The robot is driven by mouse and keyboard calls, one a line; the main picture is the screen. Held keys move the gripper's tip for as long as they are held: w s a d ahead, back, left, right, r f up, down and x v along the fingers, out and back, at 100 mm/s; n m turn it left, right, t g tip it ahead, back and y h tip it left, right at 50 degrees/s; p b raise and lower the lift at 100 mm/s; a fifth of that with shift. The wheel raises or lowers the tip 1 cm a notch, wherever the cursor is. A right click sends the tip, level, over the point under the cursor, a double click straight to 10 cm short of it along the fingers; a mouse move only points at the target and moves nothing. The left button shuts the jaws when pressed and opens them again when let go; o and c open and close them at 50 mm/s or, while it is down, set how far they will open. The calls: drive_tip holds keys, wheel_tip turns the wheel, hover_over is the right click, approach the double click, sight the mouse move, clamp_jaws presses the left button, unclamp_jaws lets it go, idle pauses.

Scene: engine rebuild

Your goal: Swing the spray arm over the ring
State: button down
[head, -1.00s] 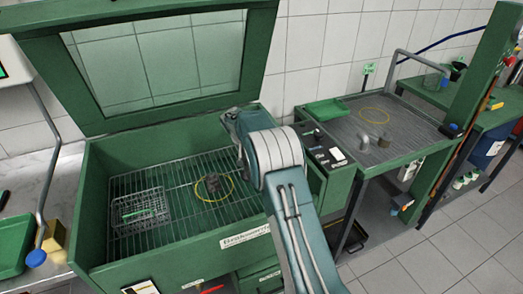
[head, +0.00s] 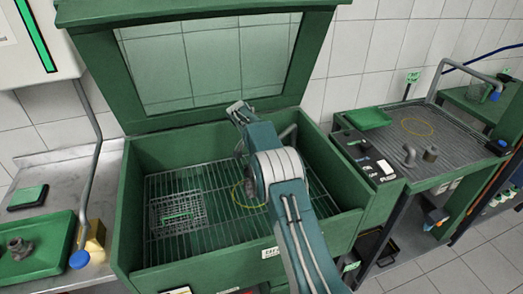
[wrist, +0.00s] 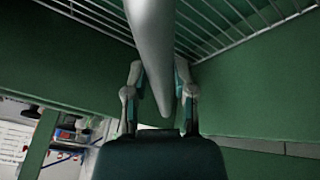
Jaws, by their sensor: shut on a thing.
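The spray arm, a smooth grey tapering tube (wrist: 152,40), runs between my gripper's fingers in the wrist view. My gripper (wrist: 160,76) is shut on it, one finger on each side. In the head view my own arm hides the gripper. A short grey pipe (head: 288,132) shows behind my arm at the cabinet's back wall; I cannot tell whether it is the same tube. The yellow ring (head: 236,196) lies on the wire rack inside the green wash cabinet (head: 133,205). My arm covers its right part and whatever lies inside it.
A wire basket (head: 162,215) sits left of the ring on the rack. The cabinet's glazed lid (head: 90,85) stands open behind. A ribbed drain table (head: 440,150) with a second yellow ring (head: 418,127) is at right. A green tray (head: 50,262) is at left.

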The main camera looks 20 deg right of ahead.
drive_tip(key=shift+w+a, duration=0.15)
drive_tip(key=shift+a, duration=0.05)
drive_tip(key=shift+c, duration=2.2)
unclamp_jaws()
drive_tip(key=shift+w+f, duration=0.1)
drive_tip(key=shift+a, duration=0.1)
drive_tip(key=v, duration=1.2)
